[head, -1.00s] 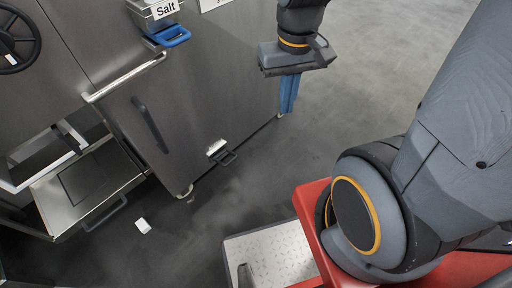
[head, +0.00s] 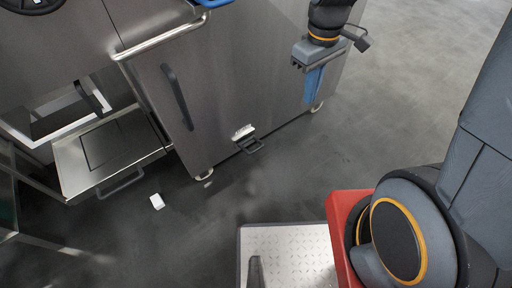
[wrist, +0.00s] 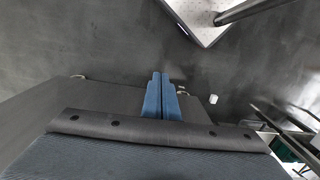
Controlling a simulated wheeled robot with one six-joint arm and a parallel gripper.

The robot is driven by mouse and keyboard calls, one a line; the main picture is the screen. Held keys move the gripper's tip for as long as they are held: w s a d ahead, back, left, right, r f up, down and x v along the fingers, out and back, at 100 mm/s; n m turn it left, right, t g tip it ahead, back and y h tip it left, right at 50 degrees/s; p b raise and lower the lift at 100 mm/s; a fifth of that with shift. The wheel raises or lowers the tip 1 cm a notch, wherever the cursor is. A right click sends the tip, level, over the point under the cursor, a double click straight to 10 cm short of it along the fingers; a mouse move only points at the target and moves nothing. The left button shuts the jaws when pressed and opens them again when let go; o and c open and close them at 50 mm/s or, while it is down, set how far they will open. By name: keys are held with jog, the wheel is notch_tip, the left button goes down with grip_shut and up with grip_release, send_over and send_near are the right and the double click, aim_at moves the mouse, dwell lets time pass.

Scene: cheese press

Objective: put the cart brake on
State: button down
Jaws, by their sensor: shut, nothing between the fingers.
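The steel cart (head: 225,85) stands ahead of me, with a black vertical handle on its side panel. Low on that panel is the brake pedal (head: 246,138), a pale plate with a dark loop sticking out near the floor. Whether it is up or down is too small to tell. My gripper (head: 312,98) points down with its blue fingers together and empty. In the head view it appears to the right of and above the pedal, apart from it. The fingers also show in the wrist view (wrist: 160,78), where they hide part of the cart's lower edge.
A steel platform (head: 70,175) with a dark handle stands at left. A small white object (head: 157,201) lies on the floor before the cart. A caster (head: 204,175) shows under the cart's near corner. The floor right of the cart is clear.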

jog(key=w+a+f+n+b, duration=0.4)
jog(key=w+f+n, duration=0.1)
jog(key=f, duration=0.5)
jog(key=w+a+f+n+b, duration=0.4)
jog(key=w+f+n+b, duration=0.1)
jog(key=f, duration=0.4)
jog(key=n+b, duration=0.6)
jog(key=n, duration=0.2)
send_over(256, 149)
jog(key=w, duration=0.2)
notch_tip(256, 149, down, 16)
jog(key=shift+s+a+r+g+h, duration=0.2)
jog(key=shift+a+g+h, duration=0.1)
jog(key=shift+a+g, duration=0.15)
jog(key=shift+f, duration=0.1)
jog(key=f, duration=0.3)
jog(key=f+b, duration=0.1)
jog(key=f, duration=0.2)
jog(key=s+f+b, duration=0.1)
jog(key=f, duration=0.2)
jog(key=shift+d+f, duration=0.4)
